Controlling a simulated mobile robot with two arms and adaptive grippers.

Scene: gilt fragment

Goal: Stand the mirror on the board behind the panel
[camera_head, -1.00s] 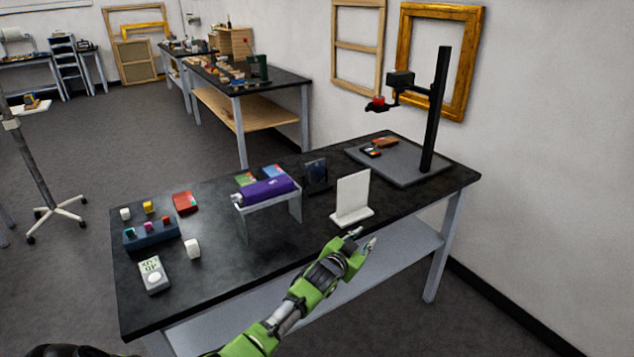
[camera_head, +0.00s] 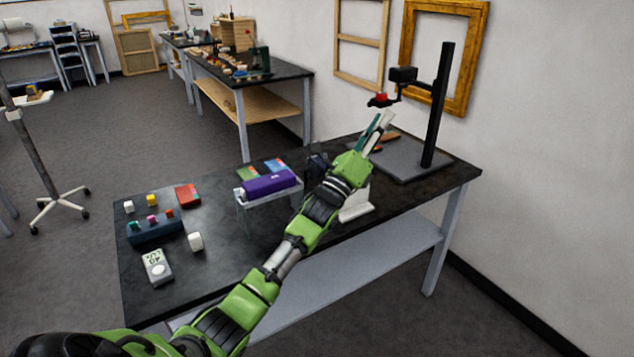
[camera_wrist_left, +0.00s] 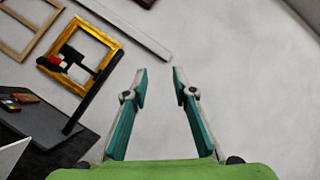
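My left gripper (camera_head: 380,126) is raised over the table, its fingers pointing up and away. In the left wrist view the gripper (camera_wrist_left: 159,75) is open, with nothing between its fingers. The white panel (camera_head: 357,205) stands upright on the table, mostly hidden behind my left arm. A white edge, probably the panel (camera_wrist_left: 10,155), shows in the left wrist view. A small dark upright plate (camera_head: 317,163), perhaps the mirror, stands left of my gripper, partly covered. A grey board (camera_head: 407,167) lies at the table's right end. My right gripper is out of view.
A black post (camera_head: 438,105) with a camera arm rises from the board. A purple roll (camera_head: 268,184) lies on a small stand left of my arm. A blue block with coloured pegs (camera_head: 155,229) and a grey meter (camera_head: 157,266) are at left. The wall is behind.

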